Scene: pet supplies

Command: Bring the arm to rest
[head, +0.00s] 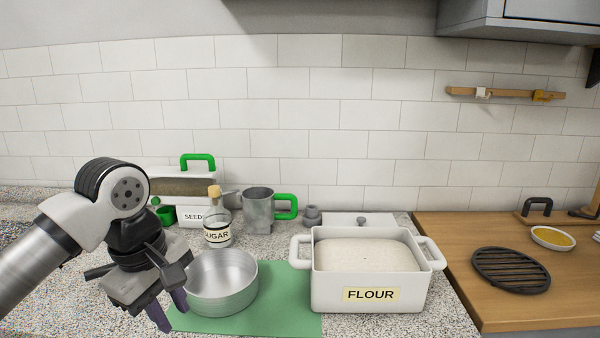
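My gripper (169,312) is at the lower left, at the end of my bent arm. It points down, in front of and to the left of a round metal pan (222,295). Its two purple fingers show apart with nothing seen between them, so it looks open and empty. The gripper overlaps the left edge of the pan in this view. I cannot tell whether it touches the pan or the green mat (290,312) under it.
A white FLOUR tub (330,297) full of flour stands right of the mat. Behind are a SUGAR bottle (217,218), a metal cup with green handle (258,210) and a SEEDS box (187,214). A wooden counter (440,255) at right holds a black grate (511,270) and small dish (552,238).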

